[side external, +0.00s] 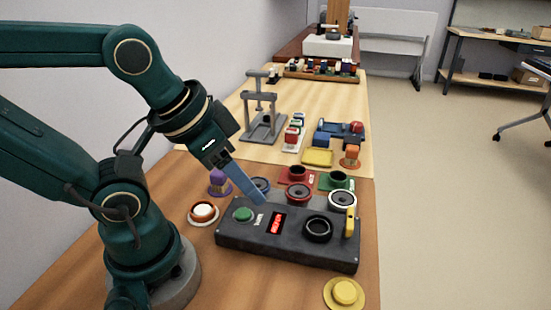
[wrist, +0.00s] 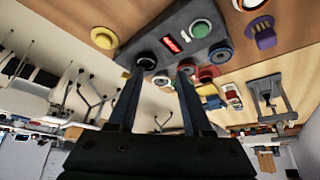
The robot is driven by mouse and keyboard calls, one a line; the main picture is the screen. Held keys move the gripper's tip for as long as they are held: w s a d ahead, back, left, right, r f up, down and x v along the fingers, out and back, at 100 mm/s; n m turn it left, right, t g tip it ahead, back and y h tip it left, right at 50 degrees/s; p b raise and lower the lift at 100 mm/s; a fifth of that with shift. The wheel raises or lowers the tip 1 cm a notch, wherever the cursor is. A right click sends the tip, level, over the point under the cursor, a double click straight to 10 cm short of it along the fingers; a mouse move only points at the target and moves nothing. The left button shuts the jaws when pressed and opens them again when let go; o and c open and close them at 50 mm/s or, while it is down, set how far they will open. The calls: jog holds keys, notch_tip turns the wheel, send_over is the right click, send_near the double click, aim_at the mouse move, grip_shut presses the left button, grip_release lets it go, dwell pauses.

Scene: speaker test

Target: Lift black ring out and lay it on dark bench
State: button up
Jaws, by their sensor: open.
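The black ring (side external: 318,229) sits on the right part of the dark grey test box (side external: 240,243), which stands on the brown bench (side external: 240,284). My gripper (side external: 264,201) is open and empty, pointing down near the back edge of the box, left of the ring. Both fingers of my gripper (wrist: 160,72) show apart in the wrist view. One finger hides the other in the side view.
The box carries a green button (side external: 243,214), a red display (side external: 277,223) and a yellow lever (side external: 350,222). Speakers, including a red one (side external: 298,193) and a white one (side external: 342,200), stand behind it. A yellow button (side external: 345,292) is in front.

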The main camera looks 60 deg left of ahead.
jog(key=shift+o, duration=0.3)
jog(key=o, duration=0.7)
jog(key=shift+o, duration=0.2)
jog(key=m+g, duration=0.5)
send_over(317, 219)
jog(key=s+d, duration=0.1)
notch_tip(317, 219, down, 5)
jog(key=shift+s+d+f+g, duration=0.1)
jog(key=shift+f+g, duration=0.05)
jog(key=shift+f, duration=0.3)
jog(key=shift+s+d+f+g, duration=0.1)
jog(key=shift+f+g, duration=0.05)
jog(key=shift+f, duration=2.65)
